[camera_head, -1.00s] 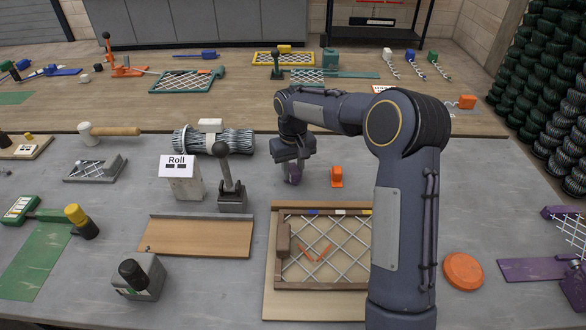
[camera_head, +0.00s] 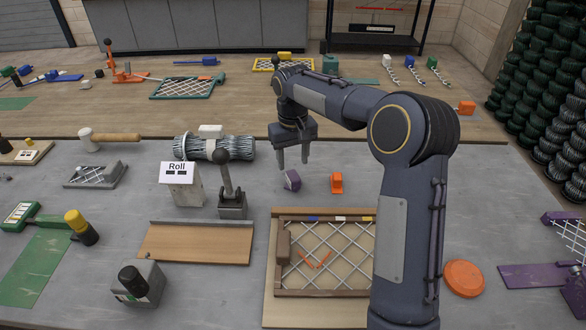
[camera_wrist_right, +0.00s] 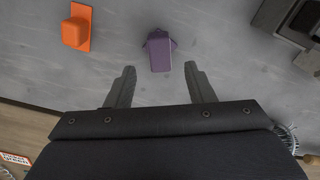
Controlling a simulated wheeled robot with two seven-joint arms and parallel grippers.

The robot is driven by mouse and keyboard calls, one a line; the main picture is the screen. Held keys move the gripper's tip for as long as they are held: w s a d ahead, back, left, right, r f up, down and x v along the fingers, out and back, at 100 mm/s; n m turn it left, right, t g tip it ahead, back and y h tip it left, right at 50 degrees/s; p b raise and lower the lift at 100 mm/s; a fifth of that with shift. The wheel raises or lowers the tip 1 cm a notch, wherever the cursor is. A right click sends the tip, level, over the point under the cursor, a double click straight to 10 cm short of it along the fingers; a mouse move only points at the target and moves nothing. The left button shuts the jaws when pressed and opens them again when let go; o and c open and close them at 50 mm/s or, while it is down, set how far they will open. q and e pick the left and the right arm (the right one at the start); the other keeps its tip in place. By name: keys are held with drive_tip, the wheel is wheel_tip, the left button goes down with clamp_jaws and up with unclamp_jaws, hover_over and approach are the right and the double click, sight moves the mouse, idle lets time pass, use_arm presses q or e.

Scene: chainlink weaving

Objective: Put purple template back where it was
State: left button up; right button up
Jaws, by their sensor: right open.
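The purple template (camera_head: 292,180) is a small block lying on the grey table, left of the orange block and behind the wooden frame. My right gripper (camera_head: 292,165) is open and empty, above and slightly behind the purple template. In the right wrist view the purple template (camera_wrist_right: 159,52) lies ahead of the two spread fingers (camera_wrist_right: 161,84), apart from them. My left gripper is not in view.
An orange block (camera_head: 337,182) stands just right of the purple template. A wooden frame with wire mesh (camera_head: 325,292) is in front. A lever tool (camera_head: 232,203) and the Roll sign block (camera_head: 181,184) stand to the left. A wire roll (camera_head: 232,148) lies behind.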

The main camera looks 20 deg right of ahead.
drive_tip(key=shift+r, duration=0.5)
drive_tip(key=s+r+t+y, duration=0.1)
drive_tip(key=s+r, duration=0.2)
drive_tip(key=s, duration=0.5)
drive_tip(key=s+r+t+y, duration=0.1)
drive_tip(key=s+r, duration=0.3)
drive_tip(key=s, duration=0.3)
drive_tip(key=s+a+f+t+y, duration=0.1)
drive_tip(key=s+a+f, duration=0.2)
drive_tip(key=s, duration=0.5)
drive_tip(key=s+a+f+m+t, duration=0.1)
drive_tip(key=s+a+f+t, duration=0.1)
drive_tip(key=s, duration=0.7)
drive_tip(key=shift+s+a+f+t+y, duration=0.2)
drive_tip(key=shift+a+f+t+y, duration=0.15)
drive_tip(key=shift+a+f, duration=0.3)
drive_tip(key=shift+r, duration=0.1)
